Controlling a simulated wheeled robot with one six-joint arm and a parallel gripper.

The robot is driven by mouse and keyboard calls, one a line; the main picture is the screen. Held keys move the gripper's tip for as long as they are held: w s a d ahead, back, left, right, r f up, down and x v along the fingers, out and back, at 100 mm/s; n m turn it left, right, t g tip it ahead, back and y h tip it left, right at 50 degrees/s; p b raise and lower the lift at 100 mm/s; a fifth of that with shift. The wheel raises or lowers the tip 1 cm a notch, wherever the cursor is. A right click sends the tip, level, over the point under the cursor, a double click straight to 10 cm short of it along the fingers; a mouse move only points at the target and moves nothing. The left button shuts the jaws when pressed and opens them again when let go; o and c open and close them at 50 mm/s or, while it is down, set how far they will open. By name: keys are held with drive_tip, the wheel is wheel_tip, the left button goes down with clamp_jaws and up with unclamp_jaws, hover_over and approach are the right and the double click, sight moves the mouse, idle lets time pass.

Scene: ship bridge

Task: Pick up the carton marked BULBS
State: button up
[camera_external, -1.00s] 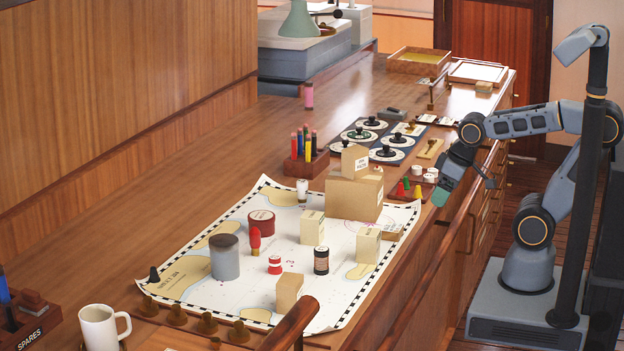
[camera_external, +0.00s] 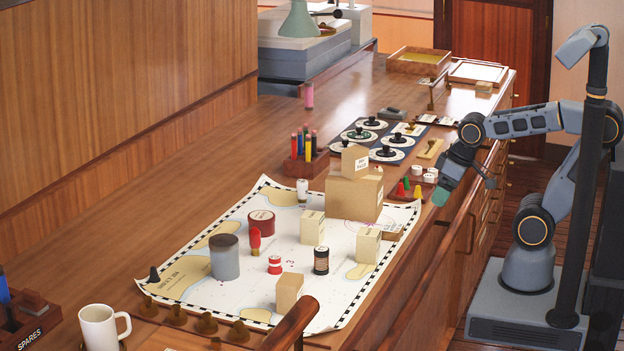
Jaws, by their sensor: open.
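Several small tan cartons are in view, and their print is too small to read, so I cannot tell which is marked BULBS. One pale carton (camera_external: 313,228) stands in the middle of the chart (camera_external: 205,291). Another pale carton (camera_external: 368,245) stands to its right. A browner carton (camera_external: 289,292) stands near the front edge. A small carton (camera_external: 355,161) with a white label sits on top of a larger cardboard box (camera_external: 353,197). My gripper (camera_external: 441,196) is open and points down near the counter's right edge, to the right of the cardboard box and apart from all cartons.
On the chart stand a grey canister (camera_external: 224,258), a dark red tin (camera_external: 261,222), a red item (camera_external: 254,241) and thread-like spools (camera_external: 321,260). Small coloured cones (camera_external: 417,192) stand near my gripper. A handrail (camera_external: 432,248) runs along the counter's right edge.

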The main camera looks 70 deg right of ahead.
sight(379, 242)
drive_tip(key=w+f+n+t+h+b, duration=0.4)
drive_tip(key=w+n+b, duration=0.4)
drive_tip(key=n, duration=0.6)
drive_tip(key=w+a+n+t+y+b, duration=0.1)
drive_tip(key=a+n+t+b, duration=0.1)
drive_tip(key=n, duration=0.4)
drive_tip(key=w+a+f+n+t+y+b, duration=0.1)
drive_tip(key=a+n+t+y+b, duration=0.1)
drive_tip(key=a+n, duration=0.3)
drive_tip(key=w+a+f+n+t+y+b, duration=0.1)
drive_tip(key=w+a+n+b, duration=0.1)
drive_tip(key=n, duration=0.7)
drive_tip(key=shift+a+t+y+b, duration=0.4)
drive_tip(key=shift+a+b, duration=0.4)
drive_tip(key=shift+b, duration=0.55)
drive_tip(key=f+n, duration=0.2)
drive_tip(key=s+a+f+b, duration=0.1)
drive_tip(key=shift+n+y, duration=0.3)
drive_tip(key=shift+n, duration=0.1)
drive_tip(key=shift+w+a+f+g+b, duration=0.15)
drive_tip(key=shift+w+f+b, duration=0.25)
drive_tip(key=shift+w, duration=0.2)
drive_tip(key=shift+w+a+f+g+b, duration=0.15)
drive_tip(key=shift+w+f+b, duration=0.15)
drive_tip(key=shift+w+f, duration=0.25)
drive_tip(key=shift+w+f+b, duration=0.15)
drive_tip(key=shift+w+b, duration=0.2)
drive_tip(key=shift+w, duration=0.6)
drive_tip(key=shift+c, duration=0.3)
